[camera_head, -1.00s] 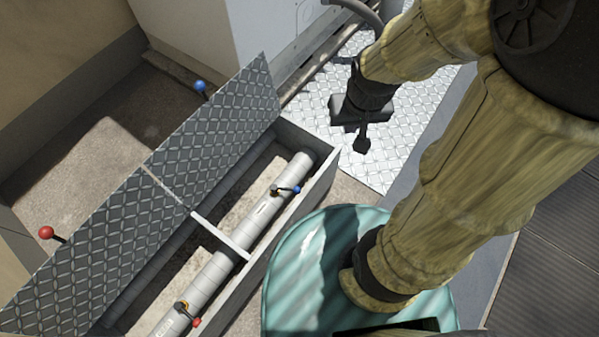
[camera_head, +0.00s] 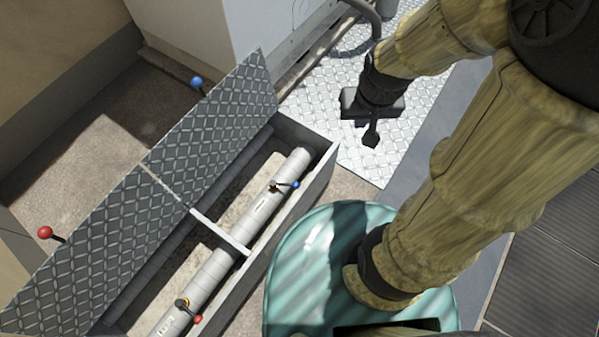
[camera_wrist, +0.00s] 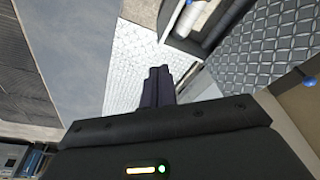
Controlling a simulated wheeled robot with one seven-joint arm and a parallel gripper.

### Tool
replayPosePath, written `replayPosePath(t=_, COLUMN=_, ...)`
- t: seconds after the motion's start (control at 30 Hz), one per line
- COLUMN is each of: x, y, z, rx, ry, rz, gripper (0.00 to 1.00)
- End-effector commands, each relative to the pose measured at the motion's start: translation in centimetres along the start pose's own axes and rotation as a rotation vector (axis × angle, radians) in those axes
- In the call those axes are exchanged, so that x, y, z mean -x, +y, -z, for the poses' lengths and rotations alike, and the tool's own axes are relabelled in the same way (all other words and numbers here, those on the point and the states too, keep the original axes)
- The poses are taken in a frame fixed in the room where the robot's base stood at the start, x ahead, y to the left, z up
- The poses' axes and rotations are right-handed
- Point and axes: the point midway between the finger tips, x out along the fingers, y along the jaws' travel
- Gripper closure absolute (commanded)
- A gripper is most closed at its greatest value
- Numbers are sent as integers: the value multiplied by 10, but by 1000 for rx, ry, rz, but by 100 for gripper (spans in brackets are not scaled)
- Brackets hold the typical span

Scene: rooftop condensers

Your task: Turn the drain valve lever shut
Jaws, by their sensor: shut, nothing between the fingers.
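Two small valve levers sit on the grey pipe (camera_head: 225,265) inside the open trench box. One lever has a blue tip (camera_head: 294,185) and is near the box's far right end. The other has a red tip (camera_head: 197,319) and is near the bottom of the picture. Which one is the drain valve I cannot tell. My gripper (camera_head: 370,138) is shut and empty, above the white tread plate to the right of the box, apart from both levers. In the wrist view my gripper's closed fingers (camera_wrist: 158,84) point toward the box; a blue tip (camera_wrist: 189,3) shows at the top edge.
Two hinged tread-plate lids (camera_head: 215,125) stand open along the box's left side, with a blue knob (camera_head: 197,82) and a red knob (camera_head: 45,233) beyond them. A crossbar (camera_head: 220,232) spans the box. A pale cabinet (camera_head: 205,35) stands behind.

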Motion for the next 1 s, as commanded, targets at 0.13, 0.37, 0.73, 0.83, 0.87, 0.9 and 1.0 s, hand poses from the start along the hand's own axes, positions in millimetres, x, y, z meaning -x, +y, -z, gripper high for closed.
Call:
replayPosePath(t=0.13, x=-22, y=-7, z=17, rx=-13, ry=-33, rz=7, gripper=100)
replayPosePath(t=0.37, x=-87, y=-24, z=59, rx=-75, ry=-122, rz=18, gripper=100)
replayPosePath(t=0.73, x=-226, y=-60, z=99, rx=-186, ry=-275, rz=22, gripper=100)
replayPosePath(t=0.83, x=-268, y=-71, z=102, rx=-214, ry=-315, rz=20, gripper=100)
replayPosePath(t=0.87, x=-281, y=-74, z=102, rx=-224, ry=-328, rz=19, gripper=100)
replayPosePath(t=0.9, x=-298, y=-79, z=101, rx=-236, ry=-345, rz=17, gripper=100)
replayPosePath(t=1.0, x=-342, y=-89, z=96, rx=-266, ry=-386, rz=11, gripper=100)
